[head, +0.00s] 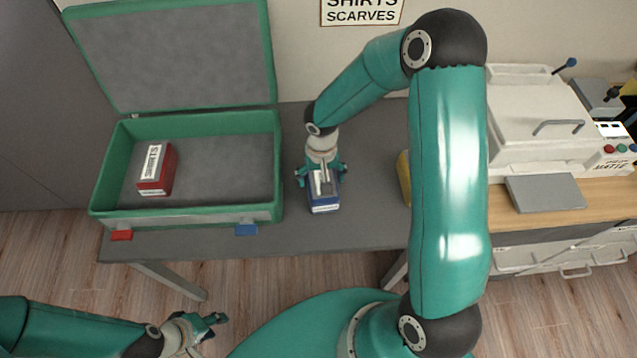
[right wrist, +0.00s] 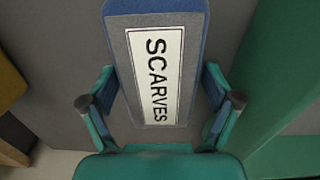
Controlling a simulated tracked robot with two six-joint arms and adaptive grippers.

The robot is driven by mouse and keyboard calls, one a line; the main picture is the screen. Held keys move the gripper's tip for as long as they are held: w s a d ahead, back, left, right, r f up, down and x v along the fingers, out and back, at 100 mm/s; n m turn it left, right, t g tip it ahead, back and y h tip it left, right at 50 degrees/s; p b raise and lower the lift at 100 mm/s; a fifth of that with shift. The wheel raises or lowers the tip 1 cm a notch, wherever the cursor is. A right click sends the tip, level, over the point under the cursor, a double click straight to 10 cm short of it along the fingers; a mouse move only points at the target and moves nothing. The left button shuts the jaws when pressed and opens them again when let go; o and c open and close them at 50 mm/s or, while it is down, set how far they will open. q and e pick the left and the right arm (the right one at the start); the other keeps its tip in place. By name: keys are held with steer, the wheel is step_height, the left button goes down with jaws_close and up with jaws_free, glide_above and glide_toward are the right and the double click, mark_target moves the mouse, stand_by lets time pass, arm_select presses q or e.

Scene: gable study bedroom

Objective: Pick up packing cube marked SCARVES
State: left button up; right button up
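The blue packing cube marked SCARVES (head: 325,205) stands on the grey table, right of the open case. Its label faces up in the right wrist view (right wrist: 158,75). My right gripper (head: 322,176) is over the cube, pointing down, and hides part of it. In the right wrist view, the open fingers of my right gripper (right wrist: 160,102) stand on either side of the cube; I cannot tell whether they touch it. My left gripper (head: 212,328) is empty and looks open, low at the front left, away from the table.
A green-rimmed case (head: 230,212) with its lid up holds a red SHIRTS cube (head: 156,169). A yellow object (head: 404,178) stands right of the SCARVES cube, partly behind my arm. A white press (head: 535,125) is at the right. A sign (head: 361,12) hangs behind.

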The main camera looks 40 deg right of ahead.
steer(key=c, duration=0.8)
steer(key=shift+c, duration=0.2)
steer(key=shift+r, duration=0.15)
